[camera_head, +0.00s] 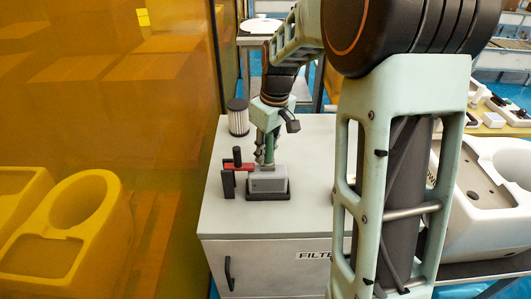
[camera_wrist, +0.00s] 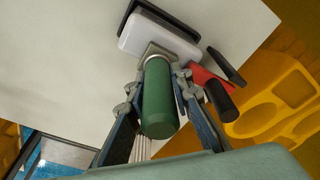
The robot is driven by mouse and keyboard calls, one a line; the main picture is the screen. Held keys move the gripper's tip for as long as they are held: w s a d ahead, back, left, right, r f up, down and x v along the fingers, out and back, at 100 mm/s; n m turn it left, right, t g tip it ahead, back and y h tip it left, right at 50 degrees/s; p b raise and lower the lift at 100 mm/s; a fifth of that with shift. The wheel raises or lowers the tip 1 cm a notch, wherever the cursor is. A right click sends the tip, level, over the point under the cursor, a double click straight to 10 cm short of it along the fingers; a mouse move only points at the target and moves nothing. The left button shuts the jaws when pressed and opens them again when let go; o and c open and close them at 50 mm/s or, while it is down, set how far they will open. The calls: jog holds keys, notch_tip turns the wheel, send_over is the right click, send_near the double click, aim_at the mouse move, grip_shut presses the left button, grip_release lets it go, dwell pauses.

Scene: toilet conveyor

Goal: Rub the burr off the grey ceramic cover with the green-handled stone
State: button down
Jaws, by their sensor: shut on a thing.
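The grey ceramic cover (camera_head: 267,182) sits in a black holder (camera_head: 283,196) on top of a pale cabinet. In the wrist view the cover (camera_wrist: 150,32) looks like a pale rounded block near the top. My gripper (camera_head: 268,141) points down above it and is shut on the green handle (camera_wrist: 160,105) of the stone. The stone's head (camera_wrist: 153,54) is at the cover's near edge; I cannot tell if it touches. The handle also shows between my fingers in the head view (camera_head: 270,154). No burr can be made out.
A ribbed filter cylinder (camera_head: 238,117) is at the cabinet's back left. An orange see-through panel (camera_head: 170,130) rises on the left. The cabinet top (camera_head: 225,215) is clear at its front left.

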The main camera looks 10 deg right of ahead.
jog(key=shift+s+a+b, duration=0.25)
jog(key=shift+s+b, duration=0.05)
jog(key=shift+s, duration=0.9)
jog(key=shift+w+d+p, duration=0.25)
jog(key=shift+w+p, duration=0.2)
jog(key=shift+w, duration=0.75)
notch_tip(320, 180, up, 8)
jog(key=p, duration=0.6)
jog(key=shift+r, duration=0.1)
